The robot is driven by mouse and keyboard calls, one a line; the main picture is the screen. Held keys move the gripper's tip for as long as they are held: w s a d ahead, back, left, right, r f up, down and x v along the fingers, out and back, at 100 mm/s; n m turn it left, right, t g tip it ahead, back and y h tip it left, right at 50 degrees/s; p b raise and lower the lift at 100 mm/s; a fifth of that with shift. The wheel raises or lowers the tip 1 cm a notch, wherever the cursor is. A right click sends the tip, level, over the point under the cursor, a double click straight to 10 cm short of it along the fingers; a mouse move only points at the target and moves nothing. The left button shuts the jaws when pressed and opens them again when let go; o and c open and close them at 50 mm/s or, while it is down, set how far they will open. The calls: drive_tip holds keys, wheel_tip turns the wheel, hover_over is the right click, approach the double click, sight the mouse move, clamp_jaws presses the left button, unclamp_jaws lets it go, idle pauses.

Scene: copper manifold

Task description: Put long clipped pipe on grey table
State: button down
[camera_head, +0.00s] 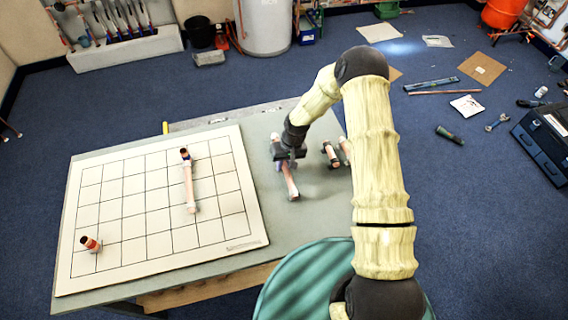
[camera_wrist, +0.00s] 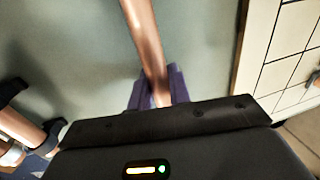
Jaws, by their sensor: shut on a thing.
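My gripper (camera_head: 288,157) is above the grey table (camera_head: 318,208), right of the white gridded board (camera_head: 140,262). It is shut on a copper pipe (camera_head: 290,181), which also shows in the wrist view (camera_wrist: 147,38) running up between the purplish fingertips (camera_wrist: 158,90). A greyish fitting shows at the pipe's near end in the head view. Another copper pipe (camera_head: 189,187) with end fittings lies on the board.
Copper pieces with dark clips (camera_head: 335,153) lie on the table just right of my gripper; pipe and dark clips also show at the wrist view's left edge (camera_wrist: 18,125). The table's near right part is bare.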

drive_tip(key=c, duration=1.3)
unclamp_jaws()
wheel_tip(320, 180, up, 12)
drive_tip(key=d+b, duration=0.2)
drive_tip(key=shift+w+d+b, duration=0.15)
drive_tip(key=shift+w+b, duration=0.15)
drive_tip(key=shift+b, duration=0.05)
